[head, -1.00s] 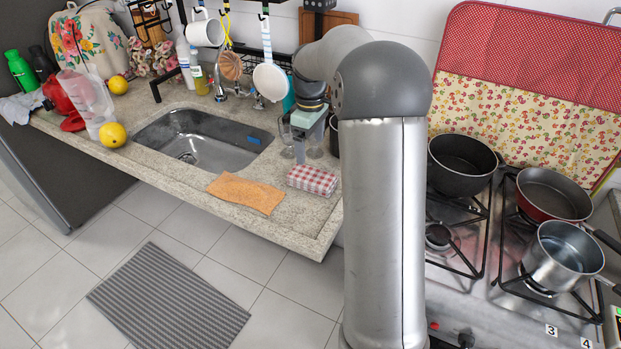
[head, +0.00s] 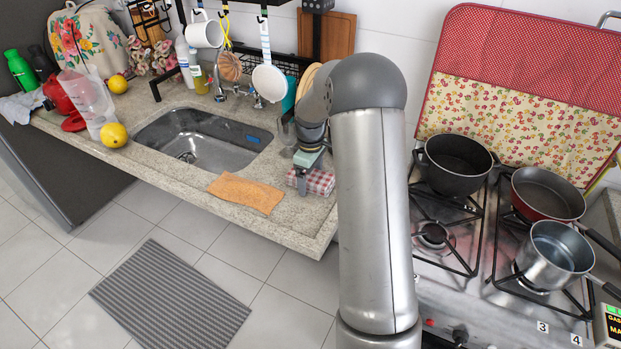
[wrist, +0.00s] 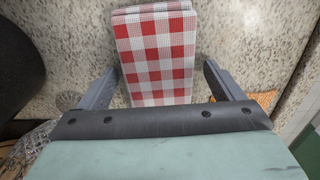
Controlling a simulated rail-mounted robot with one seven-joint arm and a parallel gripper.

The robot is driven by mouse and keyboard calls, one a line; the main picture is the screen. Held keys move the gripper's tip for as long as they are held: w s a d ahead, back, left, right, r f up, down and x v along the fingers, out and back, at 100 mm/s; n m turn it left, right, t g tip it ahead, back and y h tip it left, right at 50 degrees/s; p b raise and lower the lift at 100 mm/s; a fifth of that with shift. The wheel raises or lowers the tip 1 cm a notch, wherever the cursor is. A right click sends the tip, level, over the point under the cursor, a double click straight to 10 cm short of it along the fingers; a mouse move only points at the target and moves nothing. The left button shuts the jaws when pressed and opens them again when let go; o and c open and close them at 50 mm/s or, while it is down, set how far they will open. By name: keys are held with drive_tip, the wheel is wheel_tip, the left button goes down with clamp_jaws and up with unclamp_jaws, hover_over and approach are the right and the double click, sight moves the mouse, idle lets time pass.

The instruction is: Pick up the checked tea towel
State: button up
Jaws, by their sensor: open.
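The checked tea towel (head: 320,184) is a folded red-and-white bundle on the granite counter, right of the orange cloth. My gripper (head: 303,188) is over it in the head view and hides part of it. In the wrist view the towel (wrist: 158,50) lies between the two spread fingers of my gripper (wrist: 158,77). Its near end is hidden behind the gripper body. The fingers are open, with a gap on each side of the towel. I cannot tell how far above the counter the fingertips are.
The orange cloth (head: 246,192) lies flat left of the towel. The sink (head: 205,140) is behind it. A stove with a black pot (head: 455,165) stands right of my arm. Cups and utensils hang from the rack (head: 220,47) above the sink. The counter's front edge is close by.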

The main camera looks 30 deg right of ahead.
drive_tip(key=c, duration=1.1)
drive_tip(key=shift+o, duration=0.2)
drive_tip(key=shift+r, duration=0.15)
